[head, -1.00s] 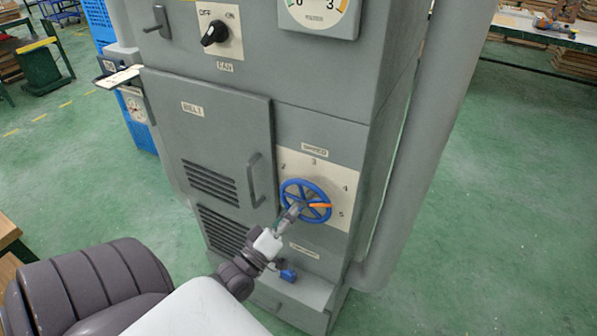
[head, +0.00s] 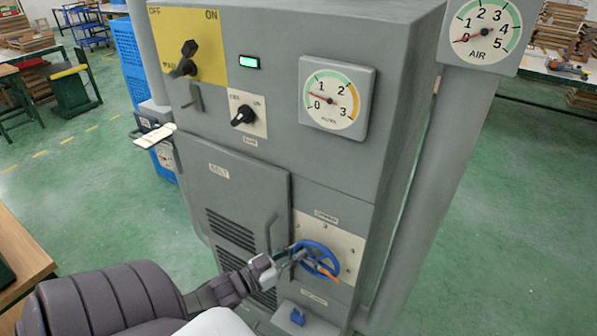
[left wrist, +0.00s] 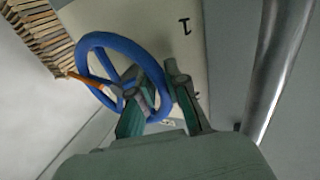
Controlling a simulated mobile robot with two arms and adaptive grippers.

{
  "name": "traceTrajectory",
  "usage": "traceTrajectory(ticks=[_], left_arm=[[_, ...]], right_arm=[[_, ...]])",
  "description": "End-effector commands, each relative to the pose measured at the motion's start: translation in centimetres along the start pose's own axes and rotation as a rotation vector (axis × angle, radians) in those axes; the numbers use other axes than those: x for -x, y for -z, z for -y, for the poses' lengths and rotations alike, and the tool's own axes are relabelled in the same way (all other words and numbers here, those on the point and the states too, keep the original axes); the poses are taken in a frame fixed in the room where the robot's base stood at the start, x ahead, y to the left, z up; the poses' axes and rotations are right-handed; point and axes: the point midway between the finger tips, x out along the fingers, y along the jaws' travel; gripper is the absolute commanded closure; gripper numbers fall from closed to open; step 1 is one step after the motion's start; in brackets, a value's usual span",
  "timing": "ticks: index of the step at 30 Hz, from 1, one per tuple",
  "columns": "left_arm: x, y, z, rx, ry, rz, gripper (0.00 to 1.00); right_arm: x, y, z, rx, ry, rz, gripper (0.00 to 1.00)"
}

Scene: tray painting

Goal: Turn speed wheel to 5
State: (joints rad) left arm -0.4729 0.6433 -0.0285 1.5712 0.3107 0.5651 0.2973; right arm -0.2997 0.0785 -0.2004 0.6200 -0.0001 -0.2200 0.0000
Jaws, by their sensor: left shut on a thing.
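The blue speed wheel (head: 319,244) is on the cabinet's lower right front, over a pale number plate (head: 345,240). Its orange pointer (head: 328,274) points to the lower right, in the area of the 5; the numbers are too small to read its exact setting. My left gripper (head: 292,256) is at the wheel's left side, shut on it. In the left wrist view the wheel (left wrist: 108,38) fills the upper left and part of it passes between my fingers (left wrist: 157,100). The pointer (left wrist: 92,80) there points left. My right gripper is not in view.
The belt door's handle (head: 270,233) stands out just left of my gripper. A blue part (head: 297,316) projects below the wheel. A thick grey pipe (head: 425,180) runs along the right side. Above are a fan knob (head: 243,116) and a gauge (head: 337,97).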

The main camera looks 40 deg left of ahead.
Motion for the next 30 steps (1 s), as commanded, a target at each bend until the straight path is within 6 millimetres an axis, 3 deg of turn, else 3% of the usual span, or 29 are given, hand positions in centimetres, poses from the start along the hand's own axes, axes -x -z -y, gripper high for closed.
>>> traceTrajectory(ticks=[1, 9, 25, 26, 30], left_arm=[[0.2, 0.1, 0.0, -0.023, 0.0, 0.023, 1.0], [0.2, 0.4, 0.0, -0.107, -0.004, 0.06, 1.0], [0.2, 0.3, 0.0, -0.127, -0.005, 0.068, 1.0], [0.2, 0.3, 0.0, -0.127, -0.005, 0.068, 0.82], [0.1, 0.4, 0.0, -0.126, -0.005, 0.065, 0.61]], right_arm=[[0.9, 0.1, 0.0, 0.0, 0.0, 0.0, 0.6], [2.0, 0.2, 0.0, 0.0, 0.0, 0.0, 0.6], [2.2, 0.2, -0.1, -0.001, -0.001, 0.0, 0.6], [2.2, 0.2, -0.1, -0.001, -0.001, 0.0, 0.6], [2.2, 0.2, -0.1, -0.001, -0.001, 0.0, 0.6]])
